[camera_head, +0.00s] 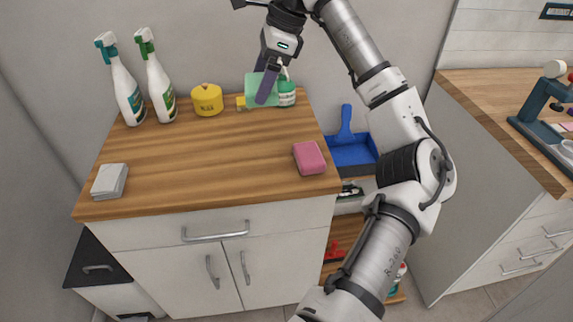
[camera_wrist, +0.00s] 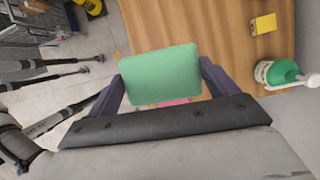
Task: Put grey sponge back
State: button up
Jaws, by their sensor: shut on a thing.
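A grey sponge (camera_head: 109,181) lies flat at the front left corner of the wooden counter (camera_head: 200,155) in the head view. It is not seen in the wrist view. My gripper (camera_head: 266,84) is over the back right of the counter, far from the grey sponge. It is shut on a green sponge (camera_wrist: 161,75), with one finger at each side. The green sponge also shows in the head view (camera_head: 256,88), where it partly hides a yellow thing behind it. A pink sponge (camera_head: 309,158) lies near the right edge of the counter.
Two white spray bottles (camera_head: 128,92) and a yellow pot (camera_head: 207,100) stand at the back left. A green-and-white bottle (camera_head: 286,92) and a small yellow block (camera_wrist: 263,24) are near my gripper. A blue dustpan (camera_head: 351,152) is beyond the right edge. The counter's middle is clear.

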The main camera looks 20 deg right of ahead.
jog(key=shift+s+d, duration=0.2)
jog(key=shift+s, duration=0.1)
notch_tip(320, 180, down, 19)
jog(key=p, duration=0.3)
jog(key=shift+f, duration=0.3)
jog(key=shift+f, duration=0.2)
jog(key=o, duration=0.7)
jog(key=shift+r, duration=0.15)
